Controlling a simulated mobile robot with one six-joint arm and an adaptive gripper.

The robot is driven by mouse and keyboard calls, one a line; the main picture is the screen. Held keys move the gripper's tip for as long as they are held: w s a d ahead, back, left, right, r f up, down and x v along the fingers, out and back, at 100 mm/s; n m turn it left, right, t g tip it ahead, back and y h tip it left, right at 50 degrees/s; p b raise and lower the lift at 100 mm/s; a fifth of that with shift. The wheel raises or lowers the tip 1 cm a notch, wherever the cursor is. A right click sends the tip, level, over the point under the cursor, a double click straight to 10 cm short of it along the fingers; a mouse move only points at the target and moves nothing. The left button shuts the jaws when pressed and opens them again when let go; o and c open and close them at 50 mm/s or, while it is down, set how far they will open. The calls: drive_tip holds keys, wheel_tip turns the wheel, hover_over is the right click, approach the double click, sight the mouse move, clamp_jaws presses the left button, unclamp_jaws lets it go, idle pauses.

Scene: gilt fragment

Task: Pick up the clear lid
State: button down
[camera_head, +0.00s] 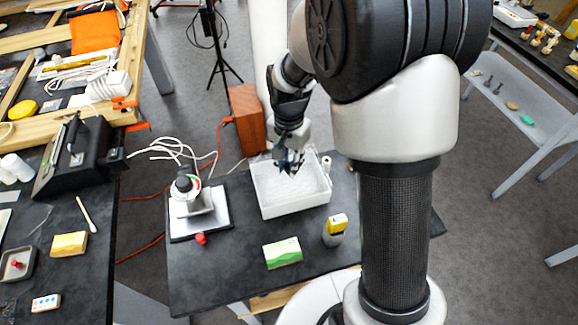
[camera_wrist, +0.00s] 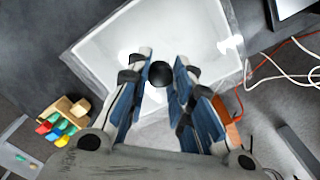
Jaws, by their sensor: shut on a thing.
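My gripper (camera_head: 289,160) is over the white tray (camera_head: 296,209) on the dark table. In the wrist view its fingers (camera_wrist: 161,66) are closed around a round black knob (camera_wrist: 160,75), which I take to be the clear lid's knob. The lid's clear part cannot be told apart from the white tray (camera_wrist: 88,64) behind it, and its edge is not visible. In the head view the lid is not clearly visible at the fingertips. I cannot tell whether the lid is raised or touching the tray.
Left of the tray stands a scale-like device (camera_head: 195,205). A green box (camera_head: 283,253) and a yellow-topped container (camera_head: 335,229) stand in front. A brown box (camera_head: 248,118) and white cables (camera_head: 175,150) are behind. Bare tabletop lies at the front left.

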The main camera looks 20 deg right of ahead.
wheel_tip(320, 180, up, 18)
drive_tip(key=p, duration=0.5)
drive_tip(key=shift+f, duration=0.15)
